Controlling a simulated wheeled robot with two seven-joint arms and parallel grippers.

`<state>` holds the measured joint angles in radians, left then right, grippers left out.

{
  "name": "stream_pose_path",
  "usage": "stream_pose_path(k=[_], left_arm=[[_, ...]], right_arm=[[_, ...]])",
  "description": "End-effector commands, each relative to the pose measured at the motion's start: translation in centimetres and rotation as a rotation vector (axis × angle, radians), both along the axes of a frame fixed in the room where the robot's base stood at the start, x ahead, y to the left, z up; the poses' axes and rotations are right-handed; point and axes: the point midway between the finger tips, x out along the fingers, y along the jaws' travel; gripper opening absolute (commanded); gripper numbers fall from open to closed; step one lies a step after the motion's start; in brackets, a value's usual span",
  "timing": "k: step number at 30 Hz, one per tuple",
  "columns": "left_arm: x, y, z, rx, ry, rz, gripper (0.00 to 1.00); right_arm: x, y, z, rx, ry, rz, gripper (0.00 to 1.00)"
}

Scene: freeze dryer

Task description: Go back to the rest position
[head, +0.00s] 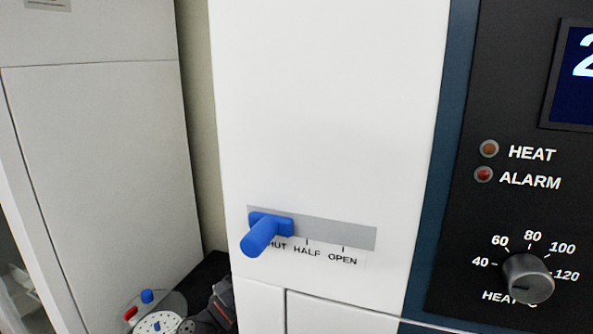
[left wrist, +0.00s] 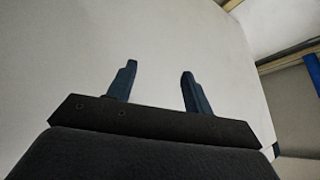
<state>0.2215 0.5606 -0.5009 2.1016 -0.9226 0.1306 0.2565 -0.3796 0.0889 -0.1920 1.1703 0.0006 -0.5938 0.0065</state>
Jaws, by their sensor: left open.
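My left gripper (left wrist: 158,85) shows in the left wrist view with its two dark blue fingers apart and nothing between them. A plain pale surface lies behind the fingers. Neither gripper can be made out clearly in the head view. My right gripper is not in view. In the head view, the freeze dryer's white front panel (head: 325,110) carries a blue lever (head: 262,233) at the left end of a grey slot, by the SHUT label, which it partly covers. The HALF and OPEN labels are to its right.
A black control panel (head: 500,230) with HEAT and ALARM lamps, a grey knob (head: 528,277) and a display (head: 575,75) is at the right. A white cabinet (head: 100,170) stands at the left. Low between them is a round white part (head: 158,323) with red and blue fittings.

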Motion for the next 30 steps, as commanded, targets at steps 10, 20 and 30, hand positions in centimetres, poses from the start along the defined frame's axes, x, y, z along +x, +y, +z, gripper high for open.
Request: stream_pose_path(k=[10,20,30], left_arm=[[-1.8,6.0,-5.4,-0.357,0.382,0.368,0.51],[-8.8,11.9,-16.6,-0.564,0.908,0.738,0.51],[-21.8,14.1,-26.7,-0.6,1.475,1.007,0.51]], right_arm=[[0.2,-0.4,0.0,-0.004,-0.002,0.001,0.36],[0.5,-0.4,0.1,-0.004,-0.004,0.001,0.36],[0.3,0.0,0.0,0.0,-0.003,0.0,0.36]])
